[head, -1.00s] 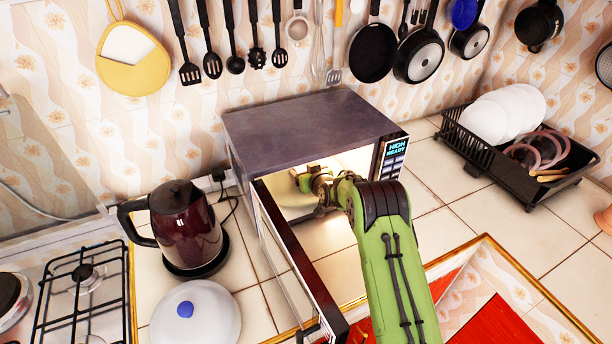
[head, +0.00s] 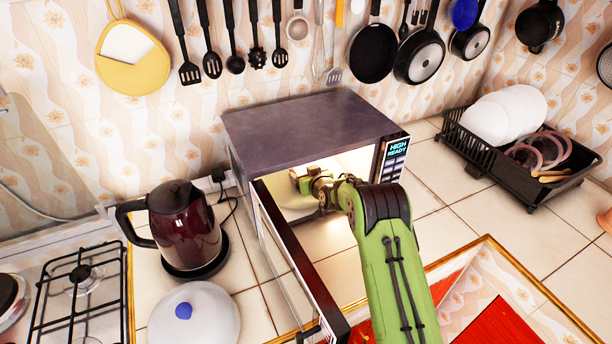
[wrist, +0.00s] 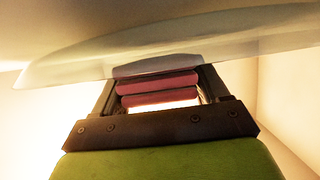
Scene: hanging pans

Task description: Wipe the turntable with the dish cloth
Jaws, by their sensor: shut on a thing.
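My gripper (wrist: 154,80) is shut on the dish cloth (wrist: 158,88), which shows as folded pink-red layers between the fingers in the wrist view. The turntable (wrist: 90,62) is a pale, translucent glass disc across the top of that view. Its edge passes right by the fingertips and partly covers them; I cannot tell whether the cloth touches it. In the head view my arm reaches through the open front of the microwave (head: 305,122), with the gripper inside the lit cavity.
The microwave door (head: 300,262) stands open toward the front, left of my arm. A dark red kettle (head: 180,225) and a white lid (head: 195,318) are to the left. A black dish rack (head: 535,185) with plates stands at the right. Tiled counter between microwave and rack is clear.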

